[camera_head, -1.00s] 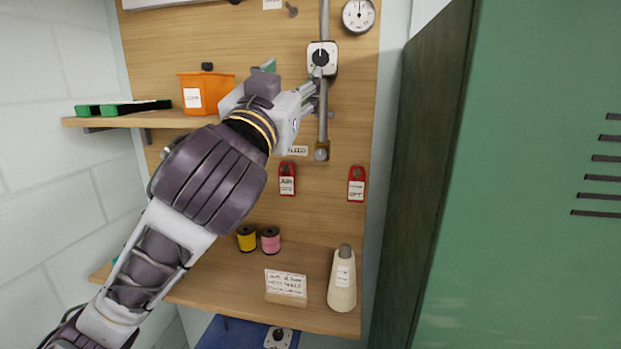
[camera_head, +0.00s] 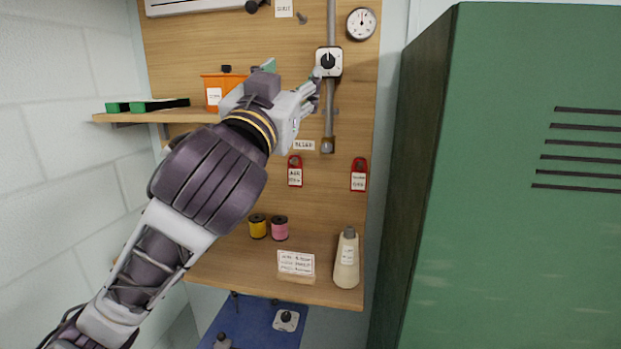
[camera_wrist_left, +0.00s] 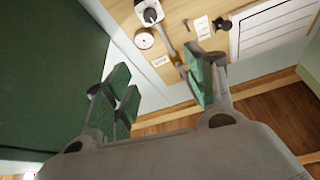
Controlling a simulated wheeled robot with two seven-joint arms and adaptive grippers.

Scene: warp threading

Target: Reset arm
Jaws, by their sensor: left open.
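My left arm reaches up from the lower left in the head view. Its gripper (camera_head: 312,92) is in front of the wooden panel (camera_head: 220,50), just left of and below a white box with a black knob (camera_head: 328,62) on a vertical metal pipe. In the left wrist view my left gripper (camera_wrist_left: 160,88) has its green-padded fingers spread wide with nothing between them. The knob box also shows there (camera_wrist_left: 149,13), beyond the fingers. I cannot see my right gripper.
A green locker (camera_head: 520,240) fills the right side. A shelf (camera_head: 150,116) with an orange bin (camera_head: 213,90) is behind my arm. A lower shelf (camera_head: 240,268) holds yellow and pink spools, a sign and a cone (camera_head: 346,262). Below it lies a blue surface (camera_head: 255,320).

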